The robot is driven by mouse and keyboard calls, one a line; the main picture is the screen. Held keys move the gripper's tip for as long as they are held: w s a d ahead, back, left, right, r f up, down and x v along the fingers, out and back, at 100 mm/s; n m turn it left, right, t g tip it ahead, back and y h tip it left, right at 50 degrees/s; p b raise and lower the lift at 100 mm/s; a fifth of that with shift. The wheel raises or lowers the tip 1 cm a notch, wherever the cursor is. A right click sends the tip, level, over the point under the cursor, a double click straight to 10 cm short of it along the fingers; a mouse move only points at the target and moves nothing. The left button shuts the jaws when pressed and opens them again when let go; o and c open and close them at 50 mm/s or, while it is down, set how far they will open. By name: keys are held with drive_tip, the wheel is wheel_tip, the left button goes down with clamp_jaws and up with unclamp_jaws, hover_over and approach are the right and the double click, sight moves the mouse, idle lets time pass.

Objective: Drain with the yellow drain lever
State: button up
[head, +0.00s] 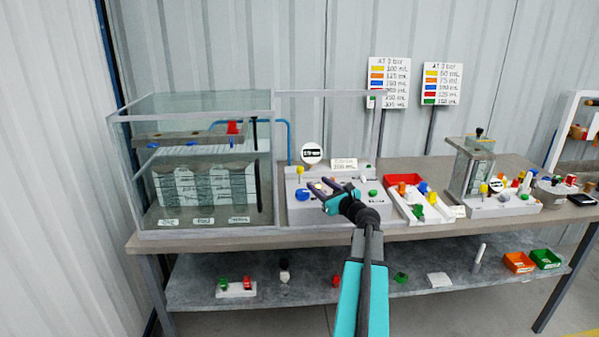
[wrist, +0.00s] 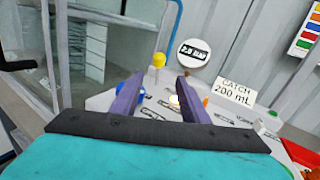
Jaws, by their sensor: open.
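A yellow ball-topped lever (head: 300,171) stands upright at the back left of the grey control panel (head: 345,213), beside the large clear tank. In the wrist view its yellow knob (wrist: 159,60) shows beyond the fingertips, in the gap between them. Its label cannot be read. My gripper (head: 323,186) is open over the panel, to the right of and in front of the lever, and not touching it. In the wrist view the two purple fingers (wrist: 159,84) are apart with nothing held. The lever's foot is partly hidden behind the panel's clutter.
A blue knob (head: 302,195) sits left of my gripper. A round gauge sign (head: 312,153) and a "CATCH 200 mL" card (wrist: 236,91) stand behind. The tank (head: 277,185) wall rises close on the left. A red tray (head: 405,181) with small parts lies right.

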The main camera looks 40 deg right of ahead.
sight(302, 173)
drive_tip(key=shift+p+x, duration=1.35)
drive_tip(key=shift+x, duration=5.45)
